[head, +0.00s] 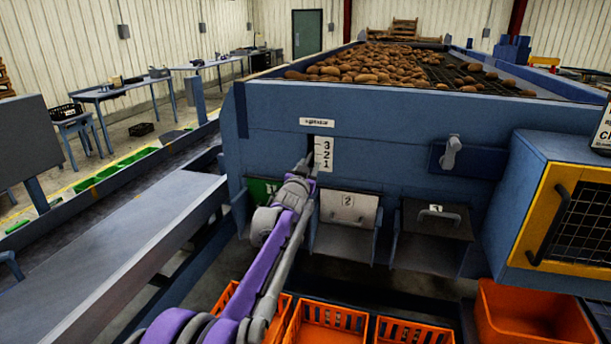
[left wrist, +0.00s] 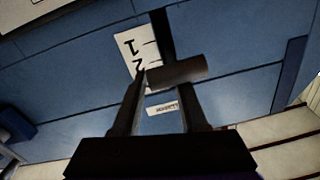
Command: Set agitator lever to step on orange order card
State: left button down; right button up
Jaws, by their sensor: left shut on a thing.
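The agitator lever's dark knob (left wrist: 178,72) shows in the left wrist view, between the fingers of my left gripper (left wrist: 168,78), which is shut on it. In the head view my left gripper (head: 306,165) is at the lever slot on the blue front panel, and it hides the knob. A white scale plate (head: 324,154) with 3, 2, 1 from top to bottom stands just right of the slot. The knob is roughly level with the 2; the exact step is unclear. No orange order card is visible. My right gripper is not in view.
Numbered chute flaps (head: 347,207) sit below the panel, with orange crates (head: 326,328) under them. A metal latch (head: 450,152) and a yellow-framed mesh guard (head: 570,225) are to the right. Potatoes (head: 370,62) lie on the deck above. A conveyor (head: 130,235) runs at left.

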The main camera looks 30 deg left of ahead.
pick_arm(q)
jog(key=c, duration=1.5)
grip_release()
jog(key=shift+s+a+r+y, duration=0.2)
jog(key=shift+a+y, duration=0.1)
jog(key=shift+a, duration=0.2)
jog(key=shift+c, duration=0.2)
jog(key=o, duration=0.5)
jog(key=shift+s+a+f, duration=0.2)
jog(key=shift+a+f, duration=0.1)
jog(key=shift+a, duration=0.35)
jog(key=shift+o, duration=1.1)
jog(key=shift+a, duration=0.1)
jog(key=o, duration=0.5)
jog(key=shift+d, duration=0.35)
jog(key=shift+o, duration=1.1)
jog(key=shift+w, duration=0.1)
jog(key=shift+o, duration=0.5)
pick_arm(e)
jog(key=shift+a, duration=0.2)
